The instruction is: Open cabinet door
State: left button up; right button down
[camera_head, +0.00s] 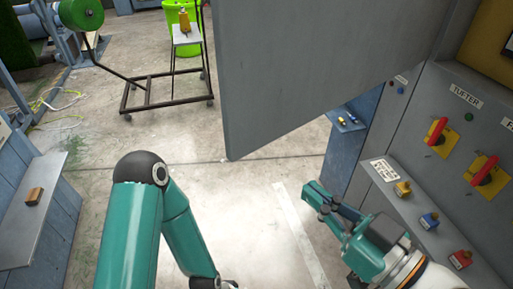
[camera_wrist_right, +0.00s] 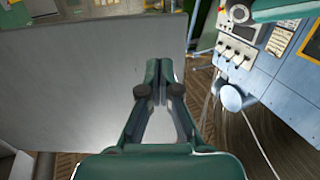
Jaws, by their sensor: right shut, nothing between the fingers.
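The cabinet door (camera_head: 310,70) is a large grey panel that stands out from the grey cabinet (camera_head: 415,125) on the right and fills the upper middle of the head view. In the right wrist view a flat grey panel (camera_wrist_right: 80,85), apparently the door, lies behind the fingers. My right gripper (camera_head: 325,200) is shut and empty, below the door's lower edge in the head view. Its fingers (camera_wrist_right: 162,72) meet in the wrist view. I cannot tell whether they touch the panel. My left arm shows, but its gripper is out of view.
Red-and-yellow rotary switches (camera_head: 437,132) sit on the cabinet front above a ledge with small coloured blocks (camera_head: 403,188). A wheeled cart (camera_head: 168,90) and a green bin (camera_head: 183,25) stand behind. A wooden block (camera_head: 33,196) lies on a left shelf. The middle floor is clear.

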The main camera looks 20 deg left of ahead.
aim_at(255, 144)
jog(key=p+x, duration=0.3)
jog(key=x, duration=0.9)
jog(key=shift+w+a, duration=0.1)
jog(key=shift+w, duration=0.05)
jog(key=shift+f, duration=0.1)
